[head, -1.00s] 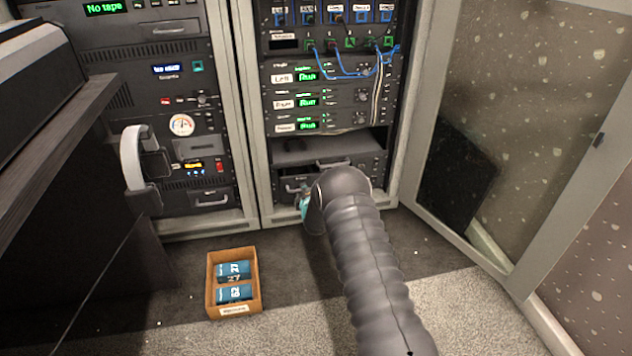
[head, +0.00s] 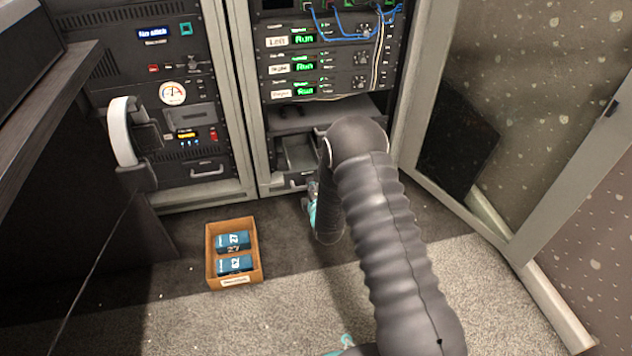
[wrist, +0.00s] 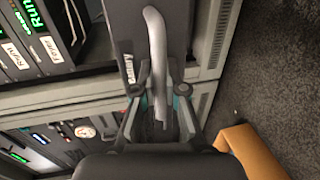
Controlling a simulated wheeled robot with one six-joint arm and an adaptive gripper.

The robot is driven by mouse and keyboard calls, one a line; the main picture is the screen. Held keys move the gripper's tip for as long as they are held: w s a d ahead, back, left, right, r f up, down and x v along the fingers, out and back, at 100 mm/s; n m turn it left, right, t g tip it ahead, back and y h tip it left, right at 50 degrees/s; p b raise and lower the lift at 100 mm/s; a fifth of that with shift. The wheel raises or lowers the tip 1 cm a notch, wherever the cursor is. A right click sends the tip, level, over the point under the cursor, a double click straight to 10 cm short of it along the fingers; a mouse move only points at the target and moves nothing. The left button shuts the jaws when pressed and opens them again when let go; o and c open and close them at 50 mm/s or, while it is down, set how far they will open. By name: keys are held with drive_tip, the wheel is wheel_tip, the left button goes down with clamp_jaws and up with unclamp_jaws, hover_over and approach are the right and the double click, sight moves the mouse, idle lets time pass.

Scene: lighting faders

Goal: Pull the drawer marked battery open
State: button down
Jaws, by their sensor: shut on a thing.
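The drawer (head: 298,156) sits low in the right rack and stands out from it, with its empty-looking inside partly showing. In the wrist view its dark front carries a label (wrist: 127,70) that seems to read Battery. Its pale bar handle (wrist: 156,48) runs between the fingers of my gripper (wrist: 160,92), which is shut on it. In the head view my gripper (head: 312,196) is at the drawer front, largely hidden by my own arm.
A cardboard box (head: 257,272) with blue packs stands on the floor left of my arm. The open rack door (head: 560,185) is on the right. A dark desk (head: 50,130) is on the left.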

drive_tip(key=c, duration=1.2)
unclamp_jaws()
drive_tip(key=shift+s, duration=0.1)
drive_tip(key=v, duration=1.2)
